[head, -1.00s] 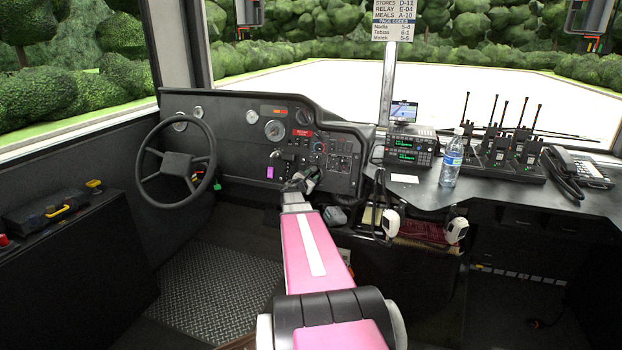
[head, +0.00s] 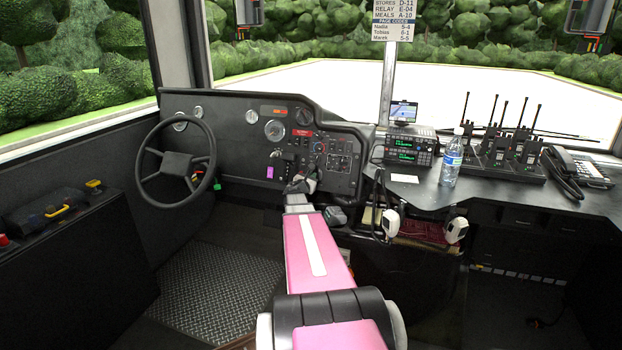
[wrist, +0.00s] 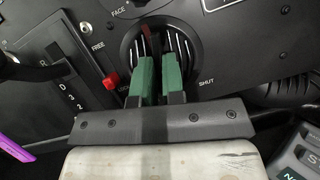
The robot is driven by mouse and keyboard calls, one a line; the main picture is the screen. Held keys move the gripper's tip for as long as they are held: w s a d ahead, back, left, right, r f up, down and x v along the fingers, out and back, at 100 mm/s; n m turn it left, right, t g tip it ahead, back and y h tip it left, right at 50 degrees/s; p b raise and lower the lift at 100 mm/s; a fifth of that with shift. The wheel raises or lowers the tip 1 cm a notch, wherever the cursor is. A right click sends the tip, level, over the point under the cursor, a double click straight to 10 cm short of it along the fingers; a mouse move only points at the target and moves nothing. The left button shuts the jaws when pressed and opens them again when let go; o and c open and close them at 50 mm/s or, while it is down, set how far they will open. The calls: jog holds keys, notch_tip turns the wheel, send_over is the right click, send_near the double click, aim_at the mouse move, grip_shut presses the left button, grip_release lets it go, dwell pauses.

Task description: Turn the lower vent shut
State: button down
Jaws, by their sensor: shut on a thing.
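The lower vent (wrist: 183,45) is a round black disc with pale slats in the dash panel, in the upper middle of the wrist view. A dark red tab (wrist: 154,40) stands at its middle, nearly upright in the picture. My gripper (wrist: 158,62) has green fingers either side of the vent's middle and is shut on the tab, whose lower part they hide. The word SHUT is printed to the lower right of the vent. In the head view my gripper (head: 300,183) is at the dash and hides the vent.
A red button (wrist: 111,81) and a gear selector plate (wrist: 70,88) are close on the left of my gripper. A grey keypad device (wrist: 297,158) is at the lower right. The steering wheel (head: 178,162) stands left of my arm; hand microphones (head: 390,222) hang to its right.

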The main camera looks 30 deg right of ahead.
jog(key=n+t+y, duration=0.1)
jog(key=n, duration=0.3)
jog(key=n+t+y, duration=0.1)
jog(key=n, duration=0.3)
jog(key=n+t+y, duration=0.1)
jog(key=n+y, duration=0.1)
jog(key=n, duration=0.2)
jog(key=shift+s+d, duration=0.15)
jog(key=shift+s, duration=0.05)
jog(key=shift+n, duration=0.3)
jog(key=c, duration=1.2)
grip_release()
jog(key=v, duration=1)
jog(key=shift+s+f, duration=0.1)
jog(key=shift+s, duration=0.3)
